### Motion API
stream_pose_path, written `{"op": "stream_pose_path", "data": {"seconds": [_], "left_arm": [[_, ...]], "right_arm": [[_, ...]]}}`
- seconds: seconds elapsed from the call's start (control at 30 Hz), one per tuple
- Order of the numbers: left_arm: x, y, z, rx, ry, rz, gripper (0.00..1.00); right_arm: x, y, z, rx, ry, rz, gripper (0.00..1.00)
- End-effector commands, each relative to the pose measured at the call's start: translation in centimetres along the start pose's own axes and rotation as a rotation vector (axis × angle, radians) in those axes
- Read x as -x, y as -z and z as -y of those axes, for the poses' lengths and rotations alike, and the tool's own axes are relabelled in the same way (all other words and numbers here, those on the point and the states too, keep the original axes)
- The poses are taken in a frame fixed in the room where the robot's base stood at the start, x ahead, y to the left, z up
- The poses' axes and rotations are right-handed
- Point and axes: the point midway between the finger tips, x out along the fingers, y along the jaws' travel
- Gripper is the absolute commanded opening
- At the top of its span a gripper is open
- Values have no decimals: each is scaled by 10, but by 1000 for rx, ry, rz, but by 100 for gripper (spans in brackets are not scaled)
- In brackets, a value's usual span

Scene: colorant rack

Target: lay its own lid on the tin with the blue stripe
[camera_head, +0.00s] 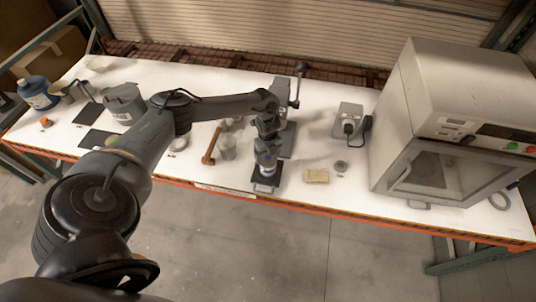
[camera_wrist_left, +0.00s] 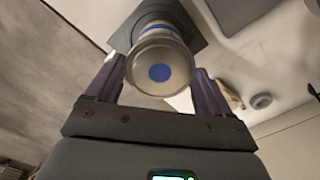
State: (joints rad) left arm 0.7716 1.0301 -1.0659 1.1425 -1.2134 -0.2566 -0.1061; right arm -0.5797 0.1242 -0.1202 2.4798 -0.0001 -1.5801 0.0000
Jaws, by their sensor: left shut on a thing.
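A round pale lid with a blue dot (camera_wrist_left: 160,72) is between the fingers of my left gripper (camera_wrist_left: 157,85) in the left wrist view. The gripper is shut on this lid. The tin with the blue stripe (camera_wrist_left: 160,26) shows directly behind the lid, over a dark square pad (camera_wrist_left: 208,36). The lid covers much of the tin, and I cannot tell whether the two touch. In the head view my left gripper (camera_head: 265,168) is over the dark pad (camera_head: 264,182) near the table's front edge and hides most of the tin. My right gripper is not in view.
A tan block (camera_head: 316,176) and a small grey disc (camera_head: 341,166) lie to the right. A large cabinet (camera_head: 440,130) fills the right end.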

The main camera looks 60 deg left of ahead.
Motion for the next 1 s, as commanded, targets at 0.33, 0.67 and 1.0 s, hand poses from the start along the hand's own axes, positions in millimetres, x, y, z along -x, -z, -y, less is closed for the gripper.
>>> {"op": "stream_pose_path", "data": {"seconds": [0.33,0.67,1.0], "left_arm": [[-7,0,0,0,0,0,54],[-7,0,0,0,0,0,100],[9,-1,1,0,2,0,100]], "right_arm": [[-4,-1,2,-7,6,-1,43],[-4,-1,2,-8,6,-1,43],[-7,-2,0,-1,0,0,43]]}}
